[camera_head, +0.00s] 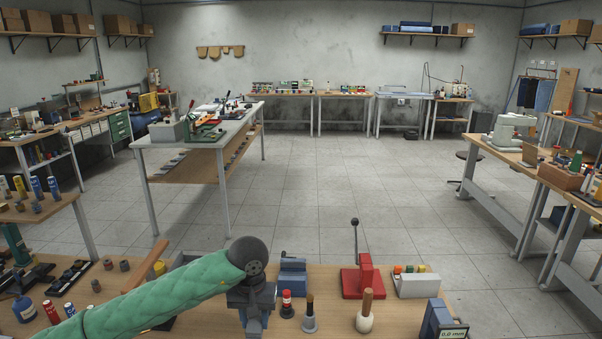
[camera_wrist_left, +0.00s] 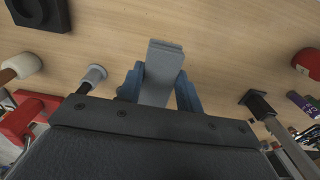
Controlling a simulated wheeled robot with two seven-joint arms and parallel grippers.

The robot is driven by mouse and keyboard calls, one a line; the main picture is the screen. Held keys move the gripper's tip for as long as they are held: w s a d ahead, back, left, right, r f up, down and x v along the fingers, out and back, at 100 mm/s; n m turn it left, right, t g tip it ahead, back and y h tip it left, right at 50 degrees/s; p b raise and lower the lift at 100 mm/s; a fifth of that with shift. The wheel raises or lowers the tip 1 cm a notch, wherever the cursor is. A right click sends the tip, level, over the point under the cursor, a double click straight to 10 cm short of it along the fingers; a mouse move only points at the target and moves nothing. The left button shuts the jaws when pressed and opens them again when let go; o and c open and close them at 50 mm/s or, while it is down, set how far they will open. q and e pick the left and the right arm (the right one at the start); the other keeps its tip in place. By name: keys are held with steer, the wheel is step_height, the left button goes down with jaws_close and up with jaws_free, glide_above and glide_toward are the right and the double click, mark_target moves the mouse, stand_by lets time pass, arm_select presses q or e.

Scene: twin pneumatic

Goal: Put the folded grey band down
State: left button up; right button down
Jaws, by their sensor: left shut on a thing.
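The folded grey band (camera_wrist_left: 163,66) shows in the left wrist view as a flat light-grey strip with layered edges at its far end. It sticks out from between the two blue fingers of my left gripper (camera_wrist_left: 159,92), which is shut on it. Bare wooden bench top lies behind the band; I cannot tell whether the band touches it. In the head view my left gripper (camera_head: 254,322) points down over the near workbench (camera_head: 330,275), at the end of my green-sleeved arm. The band cannot be made out there. My right gripper is not in view.
A blue vise (camera_head: 292,277) stands behind. A gauge (camera_head: 440,322) is at the right edge.

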arm_select(q)
steer(key=s+a+f, duration=0.1)
steer(key=a, duration=0.2)
steer(key=s+a+f, duration=0.1)
steer(key=a+f, duration=0.1)
steer(key=a, duration=0.1)
steer(key=s+a+f, duration=0.2)
steer(key=a, duration=0.1)
steer(key=shift+a+f, duration=0.15)
steer(key=shift+f, duration=0.05)
steer(key=shift+s+f, duration=0.15)
steer(key=shift+f, duration=0.1)
